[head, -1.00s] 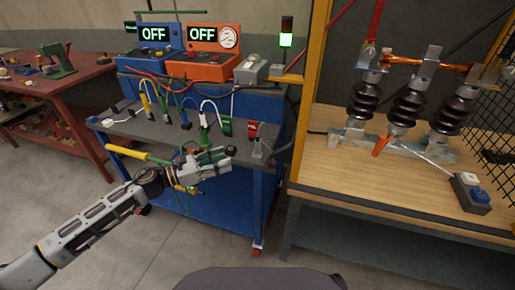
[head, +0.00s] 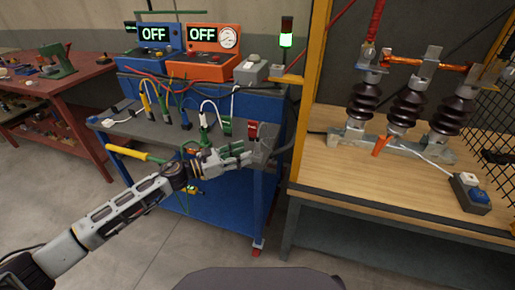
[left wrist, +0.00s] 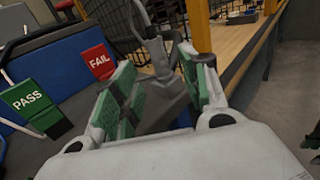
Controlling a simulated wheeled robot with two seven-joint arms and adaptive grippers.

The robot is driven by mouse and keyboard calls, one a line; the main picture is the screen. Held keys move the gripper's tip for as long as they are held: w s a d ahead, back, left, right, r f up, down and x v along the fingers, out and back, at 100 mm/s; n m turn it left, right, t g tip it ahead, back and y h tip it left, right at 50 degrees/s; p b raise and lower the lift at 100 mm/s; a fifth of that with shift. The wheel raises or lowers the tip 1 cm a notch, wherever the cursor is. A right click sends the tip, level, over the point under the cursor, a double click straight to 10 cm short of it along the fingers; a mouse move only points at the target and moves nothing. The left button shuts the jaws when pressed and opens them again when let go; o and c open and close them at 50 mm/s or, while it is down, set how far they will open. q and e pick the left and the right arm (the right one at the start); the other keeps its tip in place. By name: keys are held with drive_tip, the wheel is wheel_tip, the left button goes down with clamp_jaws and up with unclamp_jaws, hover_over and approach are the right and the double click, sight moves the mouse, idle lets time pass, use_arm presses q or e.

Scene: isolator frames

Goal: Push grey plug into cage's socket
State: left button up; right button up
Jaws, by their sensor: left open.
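My left gripper (head: 248,153) is at the right end of the blue cart's grey top, and its fingers point right. In the left wrist view its two green-padded fingers (left wrist: 158,82) are apart. The grey plug (left wrist: 159,58), with a cable rising from it, shows between and just beyond them, above a grey block-like base. I cannot tell whether a finger touches it. In the head view a grey upright piece (head: 264,137) by the fingertips appears to be the plug on its holder, partly hidden. I cannot make out the cage's socket.
A red FAIL sign (left wrist: 98,61) and a green PASS sign (left wrist: 36,103) stand close to the gripper. The cage's yellow post (head: 306,95) rises right of the cart. A wooden bench (head: 335,178) inside holds insulators and a switch box (head: 470,194). Floor in front is clear.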

sight(258, 148)
use_arm(q)
drive_tip(key=shift+w+d, duration=0.3)
drive_tip(key=shift+d, duration=0.3)
use_arm(e)
drive_tip(key=shift+w, duration=0.35)
use_arm(q)
drive_tip(key=shift+d, duration=0.1)
use_arm(e)
drive_tip(key=shift+s, duration=0.1)
use_arm(q)
drive_tip(key=shift+x, duration=2.05)
drive_tip(key=shift+w+d, duration=0.25)
drive_tip(key=shift+d, duration=0.15)
use_arm(e)
drive_tip(key=shift+s+r, duration=0.1)
drive_tip(key=shift+s, duration=0.05)
